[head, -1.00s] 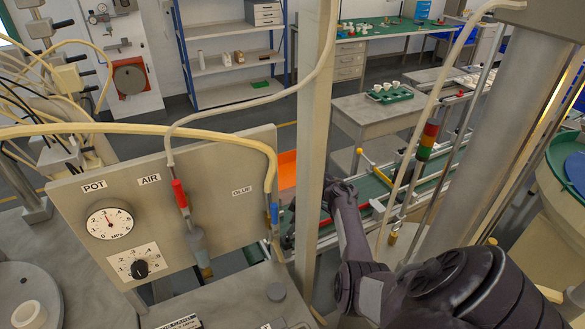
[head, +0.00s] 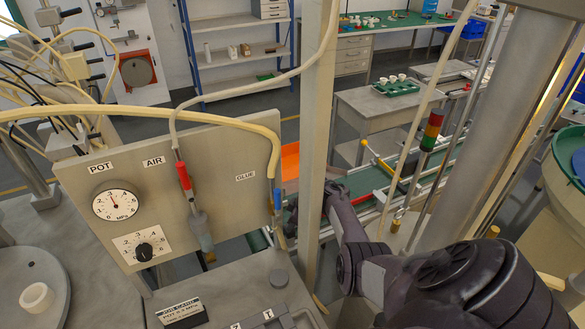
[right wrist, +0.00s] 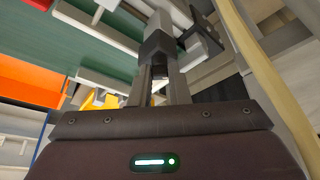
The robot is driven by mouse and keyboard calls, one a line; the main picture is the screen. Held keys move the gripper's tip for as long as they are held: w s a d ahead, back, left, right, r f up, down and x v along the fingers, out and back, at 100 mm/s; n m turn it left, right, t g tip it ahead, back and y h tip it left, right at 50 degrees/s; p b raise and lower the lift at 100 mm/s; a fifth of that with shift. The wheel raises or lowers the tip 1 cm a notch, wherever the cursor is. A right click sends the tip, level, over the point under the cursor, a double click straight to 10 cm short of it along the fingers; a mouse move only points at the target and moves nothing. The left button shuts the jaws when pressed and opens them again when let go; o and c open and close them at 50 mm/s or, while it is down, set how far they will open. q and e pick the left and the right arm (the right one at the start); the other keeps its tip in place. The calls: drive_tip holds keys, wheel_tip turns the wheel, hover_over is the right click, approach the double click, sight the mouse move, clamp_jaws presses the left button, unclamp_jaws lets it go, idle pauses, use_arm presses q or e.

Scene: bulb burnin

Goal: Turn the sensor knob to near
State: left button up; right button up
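I cannot make out a sensor knob marked near in either view. A black knob (head: 144,252) on a numbered white dial sits on the grey panel (head: 225,215), under a round gauge; its label does not read as a sensor. My right gripper (right wrist: 158,48) shows in the right wrist view with its fingers close together, tips at a dark block-like end. No object is clearly seen between them. It is over the green conveyor area, beside a light grey bracket (right wrist: 112,14). In the head view the post partly hides the hand. My left gripper is not in view.
A vertical post (head: 313,130) stands between the panel and my right arm. A pale hose (right wrist: 262,80) passes right of my gripper. An orange surface (right wrist: 30,82) lies to its left.

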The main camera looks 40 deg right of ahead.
clamp_jaws()
drive_tip(key=shift+d+f+n+y+b, duration=0.15)
drive_tip(key=shift+n+y+b, duration=0.15)
drive_tip(key=shift+n+b, duration=0.5)
drive_tip(key=n+g+b, duration=0.1)
drive_tip(key=n+b, duration=0.2)
drive_tip(key=b, duration=0.2)
drive_tip(key=n+g+y+b, duration=0.1)
drive_tip(key=n+b, duration=0.2)
drive_tip(key=b, duration=0.3)
drive_tip(key=n+g+y+b, duration=0.1)
drive_tip(key=n+b, duration=0.3)
drive_tip(key=b, duration=0.1)
drive_tip(key=shift+w+f, duration=0.15)
drive_tip(key=shift+w, duration=0.15)
use_arm(q)
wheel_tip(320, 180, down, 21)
drive_tip(key=b, duration=0.3)
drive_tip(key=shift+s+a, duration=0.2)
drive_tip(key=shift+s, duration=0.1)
use_arm(e)
drive_tip(key=shift+r+n+g, duration=0.15)
drive_tip(key=shift+n+g, duration=0.3)
drive_tip(key=shift+n, duration=0.35)
drive_tip(key=shift+r+n+g, duration=0.15)
drive_tip(key=shift+n+g, duration=0.3)
drive_tip(key=shift+n, duration=0.35)
drive_tip(key=o, duration=0.7)
unclamp_jaws()
